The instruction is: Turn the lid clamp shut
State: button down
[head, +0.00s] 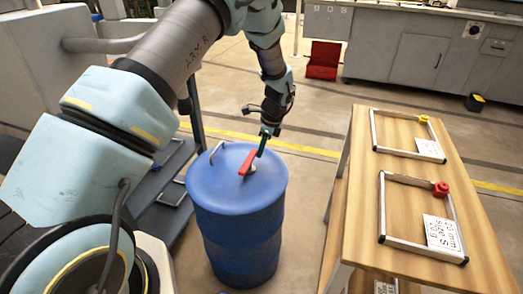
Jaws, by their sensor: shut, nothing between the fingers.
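A blue drum (237,225) stands upright on the floor near the middle of the view, with a blue lid (220,180) on top. A red clamp lever (247,163) sits on the lid, slanting up to the right. A thin metal loop handle (216,152) stands at the lid's left side. My gripper (262,146) is shut and empty, pointing down just beside the upper right end of the red lever. I cannot tell from this view whether the fingers touch it. The lever's far end is partly hidden by the fingers.
A wooden table (465,190) stands to the right with metal frames (385,205), a red knob and a yellow knob. A grey cabinet (415,60) lines the back. Floor between drum and table is clear.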

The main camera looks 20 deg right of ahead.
aim_at(252, 150)
jog(key=shift+w+a+n, duration=0.1)
jog(key=shift+w+n, duration=0.2)
jog(key=shift+n, duration=0.3)
jog(key=shift+w+a+n+g, duration=0.25)
jog(key=shift+w+n+g, duration=0.25)
jog(key=shift+n, duration=0.7)
jog(key=n, duration=0.1)
jog(key=w+a+n, duration=0.1)
jog(key=n, duration=0.2)
jog(key=shift+w+a+g+y, duration=0.2)
jog(key=shift+w+g+y, duration=0.1)
jog(key=shift+g, duration=0.1)
jog(key=n, duration=0.1)
jog(key=a+n, duration=0.1)
jog(key=n, duration=0.1)
jog(key=a+n+g, duration=0.1)
jog(key=n, duration=0.1)
jog(key=shift+w+p, duration=0.3)
jog(key=shift+w, duration=0.1)
jog(key=shift+a+n+g+h, duration=0.3)
jog(key=shift+a+n, duration=0.25)
jog(key=shift+n, duration=0.65)
jog(key=shift+a+n+g+h, duration=0.25)
jog(key=shift+a+n, duration=0.25)
jog(key=shift+n, duration=0.7)
